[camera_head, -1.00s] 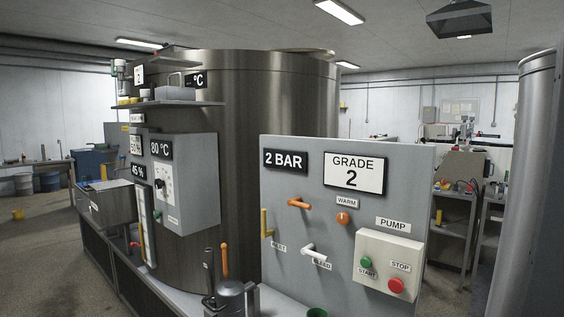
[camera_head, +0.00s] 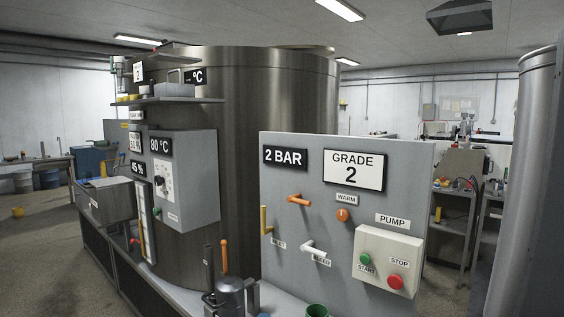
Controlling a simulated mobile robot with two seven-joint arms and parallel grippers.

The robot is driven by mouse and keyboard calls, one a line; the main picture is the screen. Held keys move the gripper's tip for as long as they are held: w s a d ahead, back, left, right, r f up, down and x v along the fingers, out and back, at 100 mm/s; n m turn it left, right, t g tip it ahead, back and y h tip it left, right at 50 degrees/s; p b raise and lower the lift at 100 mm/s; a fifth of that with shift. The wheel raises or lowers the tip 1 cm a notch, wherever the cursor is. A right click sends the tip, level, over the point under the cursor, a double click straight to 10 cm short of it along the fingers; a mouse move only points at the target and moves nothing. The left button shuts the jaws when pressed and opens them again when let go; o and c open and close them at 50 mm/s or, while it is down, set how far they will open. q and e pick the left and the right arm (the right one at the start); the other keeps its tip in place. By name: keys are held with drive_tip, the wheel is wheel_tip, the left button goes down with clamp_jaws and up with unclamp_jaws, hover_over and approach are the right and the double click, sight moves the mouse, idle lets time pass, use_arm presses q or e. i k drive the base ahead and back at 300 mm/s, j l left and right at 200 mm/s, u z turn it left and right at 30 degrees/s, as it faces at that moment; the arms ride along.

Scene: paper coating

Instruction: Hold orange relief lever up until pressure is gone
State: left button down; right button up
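An orange lever (camera_head: 299,200) sticks out from the grey panel (camera_head: 316,152), below a display (camera_head: 285,157) reading 2 BAR. A second orange handle (camera_head: 225,257) stands upright beside a metal pot (camera_head: 231,294) at the bottom of the view. I cannot tell from any label which of the two is the relief lever. Neither of my grippers is in view, and nothing is seen touching either orange handle.
The panel also bears a yellow lever (camera_head: 264,220), a white lever (camera_head: 312,247), an orange knob (camera_head: 342,215) and a pump box with green START (camera_head: 365,258) and red STOP (camera_head: 395,282) buttons. A large steel tank (camera_head: 270,95) stands behind. Floor at left is open.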

sight(295, 199)
drive_tip(key=i+j+z, duration=0.15)
drive_tip(key=j, duration=0.4)
drive_tip(key=i+j+z, duration=0.15)
drive_tip(key=i+j, duration=0.15)
drive_tip(key=j, duration=0.3)
drive_tip(key=i+j+z, duration=0.15)
drive_tip(key=j, duration=0.45)
drive_tip(key=i+j+z, duration=0.15)
drive_tip(key=j, duration=0.45)
drive_tip(key=i+j+z, duration=0.15)
drive_tip(key=j, duration=0.5)
drive_tip(key=j+z, duration=0.15)
drive_tip(key=j, duration=0.45)
drive_tip(key=i+j, duration=0.05)
